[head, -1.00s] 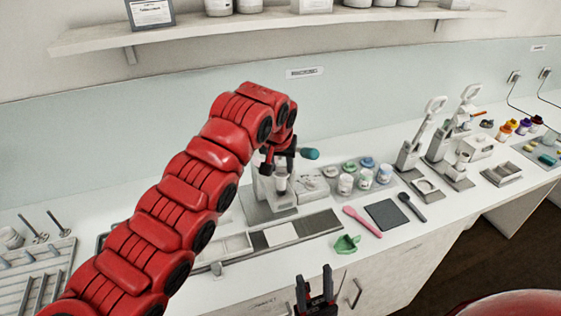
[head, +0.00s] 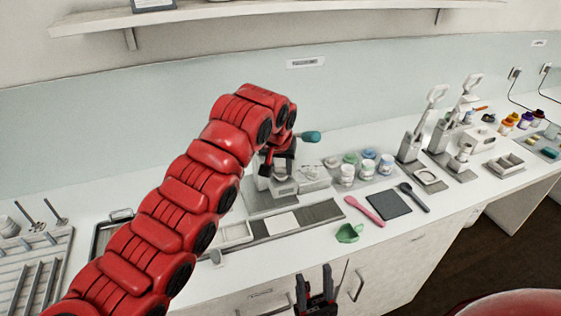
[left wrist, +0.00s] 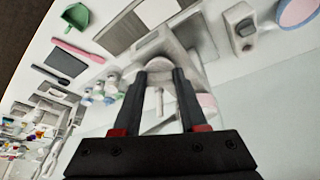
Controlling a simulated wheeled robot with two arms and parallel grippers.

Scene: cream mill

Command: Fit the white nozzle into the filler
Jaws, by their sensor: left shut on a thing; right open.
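The filler (head: 262,183) is a pale grey machine with a teal-ended handle (head: 310,137), standing on the counter against the back wall. My left gripper (head: 283,168) is at the filler's front and points down. It is shut on the white nozzle (left wrist: 159,64), whose pale round end shows between the fingertips in the left wrist view. My fingers hide much of the nozzle, and I cannot tell whether it touches the filler's outlet. My right gripper (head: 316,285) is open and empty, low in front of the cabinet.
White jars with coloured lids (head: 367,165) stand right of the filler. A pink spatula (head: 364,211), dark mat (head: 388,205), black spoon (head: 413,196) and green scoop (head: 348,233) lie to the front right. A slotted rack (head: 38,262) is at the left; lever presses (head: 410,145) stand farther right.

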